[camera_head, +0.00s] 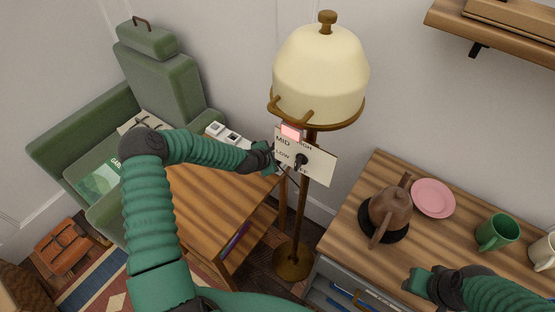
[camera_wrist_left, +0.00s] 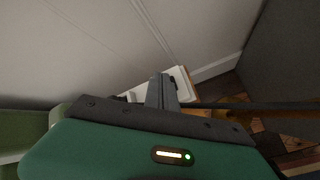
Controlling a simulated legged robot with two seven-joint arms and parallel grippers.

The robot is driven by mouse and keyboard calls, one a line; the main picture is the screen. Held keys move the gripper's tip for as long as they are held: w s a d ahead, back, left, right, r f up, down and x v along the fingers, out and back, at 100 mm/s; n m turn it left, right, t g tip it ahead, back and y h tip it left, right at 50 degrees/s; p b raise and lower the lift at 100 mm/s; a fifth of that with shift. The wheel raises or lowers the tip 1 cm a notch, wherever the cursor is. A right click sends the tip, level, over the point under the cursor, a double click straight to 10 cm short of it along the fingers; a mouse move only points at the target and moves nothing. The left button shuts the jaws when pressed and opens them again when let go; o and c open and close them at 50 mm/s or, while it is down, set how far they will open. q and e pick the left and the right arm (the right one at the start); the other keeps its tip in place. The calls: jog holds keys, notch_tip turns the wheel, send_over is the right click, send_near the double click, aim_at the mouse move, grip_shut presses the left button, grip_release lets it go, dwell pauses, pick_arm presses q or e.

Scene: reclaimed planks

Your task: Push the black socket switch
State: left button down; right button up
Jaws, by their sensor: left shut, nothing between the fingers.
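A white socket block (camera_head: 222,133) with dark square parts lies at the back of the wooden side table, behind my left forearm. A pale block that may be the same one shows beyond the fingers in the left wrist view (camera_wrist_left: 184,82), with a small black part at its edge; I cannot tell whether that is the switch. My left gripper (camera_head: 274,157) is shut and empty, right of the socket block and close to the lamp's control panel; contact cannot be told. Its closed fingers (camera_wrist_left: 162,90) show in the wrist view. My right gripper (camera_head: 418,282) is over the dresser's front; its opening is unclear.
The lamp's control panel (camera_head: 316,164) has a black knob, a lit red patch and LOW, MID, HIGH labels. The floor lamp (camera_head: 320,75) stands behind it. The dresser (camera_head: 345,225) holds a brown pot (camera_head: 390,208), pink plate (camera_head: 433,198) and green mug (camera_head: 497,232). A green armchair (camera_head: 160,75) stands left.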

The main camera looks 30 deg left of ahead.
pick_arm(q)
jog(key=shift+r, duration=0.35)
pick_arm(e)
jog(key=shift+r, duration=0.3)
